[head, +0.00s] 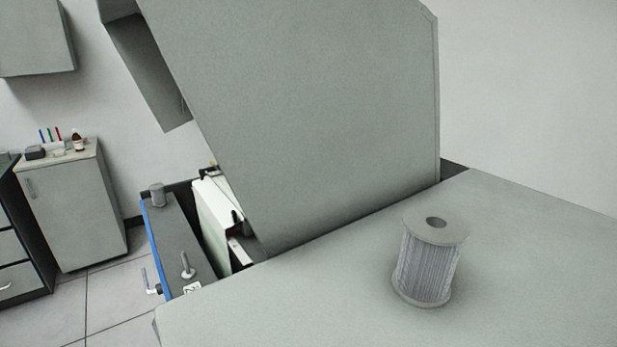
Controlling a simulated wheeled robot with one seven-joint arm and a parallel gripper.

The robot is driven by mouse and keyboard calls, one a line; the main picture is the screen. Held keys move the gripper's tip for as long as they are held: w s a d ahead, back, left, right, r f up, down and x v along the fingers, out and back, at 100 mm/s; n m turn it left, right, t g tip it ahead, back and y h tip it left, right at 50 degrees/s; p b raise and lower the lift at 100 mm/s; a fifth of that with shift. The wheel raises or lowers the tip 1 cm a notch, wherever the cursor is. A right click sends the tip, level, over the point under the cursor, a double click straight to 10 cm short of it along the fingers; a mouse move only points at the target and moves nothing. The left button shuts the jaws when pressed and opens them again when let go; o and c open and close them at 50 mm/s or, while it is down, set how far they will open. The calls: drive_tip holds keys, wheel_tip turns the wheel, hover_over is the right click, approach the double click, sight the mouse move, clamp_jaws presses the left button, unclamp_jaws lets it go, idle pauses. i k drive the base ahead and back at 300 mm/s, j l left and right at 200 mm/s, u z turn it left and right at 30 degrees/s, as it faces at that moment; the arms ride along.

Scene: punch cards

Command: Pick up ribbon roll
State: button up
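The ribbon roll (428,268) is a grey spool with ribbed sides, a flat round flange at top and bottom, and a dark hole in the top. It stands upright on a grey-green flat top (340,315) in the right half of the head view. Nothing touches it from the side. My gripper is not in the head view, so its state and place do not show.
A large grey-green panel (310,110) rises behind the flat top. To its left is machinery with a blue edge (160,250) and a metal knob (187,265). A cabinet (75,210) with small bottles stands far left. The surface around the roll is clear.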

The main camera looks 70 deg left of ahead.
sight(158, 194)
drive_tip(key=u, duration=2.6)
